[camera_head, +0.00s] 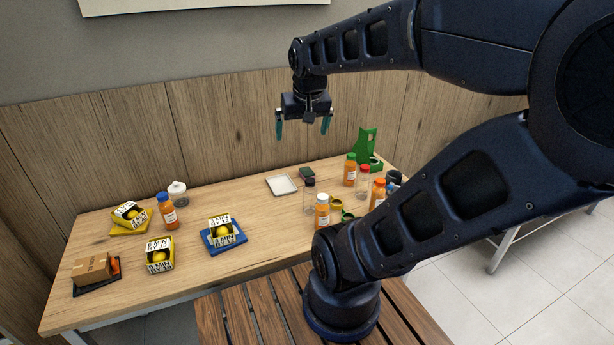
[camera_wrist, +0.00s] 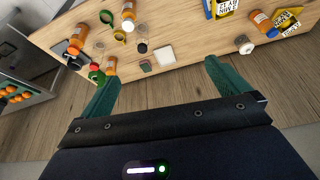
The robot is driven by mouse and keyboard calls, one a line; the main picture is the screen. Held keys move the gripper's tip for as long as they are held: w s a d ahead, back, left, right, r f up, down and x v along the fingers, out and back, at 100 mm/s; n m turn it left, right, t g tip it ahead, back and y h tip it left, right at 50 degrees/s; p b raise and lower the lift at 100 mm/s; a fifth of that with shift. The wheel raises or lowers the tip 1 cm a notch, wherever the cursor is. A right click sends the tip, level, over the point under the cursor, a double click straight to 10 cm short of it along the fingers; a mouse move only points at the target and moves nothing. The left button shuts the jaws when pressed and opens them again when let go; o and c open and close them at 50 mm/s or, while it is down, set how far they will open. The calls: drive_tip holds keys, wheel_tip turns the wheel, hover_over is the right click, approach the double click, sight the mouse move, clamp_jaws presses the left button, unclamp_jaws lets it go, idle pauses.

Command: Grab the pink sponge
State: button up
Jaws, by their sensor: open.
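A small block with a dark green top (camera_head: 307,173) lies at the back of the wooden table, just right of a white tray.
The white tray (camera_head: 283,185) is beside the block. A clear jar (camera_head: 310,197) and orange bottles (camera_head: 350,170) stand close in front and right. A green stand (camera_head: 367,144) is at the back right. Yellow boxes (camera_head: 160,255) are on the left. The table's middle is mostly clear.

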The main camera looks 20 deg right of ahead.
drive_tip(key=w+d+f+m+g+h, duration=0.1)
drive_tip(key=w+d+m, duration=0.15)
drive_tip(key=w, duration=0.55)
drive_tip(key=w+d+f+m, duration=0.1)
drive_tip(key=w+d+m, duration=0.15)
drive_tip(key=w, duration=0.45)
drive_tip(key=m+g+h, duration=0.3)
drive_tip(key=m, duration=0.9)
hover_over(307, 171)
drive_tip(key=a, duration=0.4)
wheel_tip(307, 171, down, 33)
drive_tip(key=x, duration=1)
drive_tip(key=shift+s+d+f, duration=0.1)
drive_tip(key=shift+s+d, duration=0.05)
drive_tip(key=shift+s, duration=0.05)
drive_tip(key=shift+c, duration=0.2)
drive_tip(key=c, duration=1)
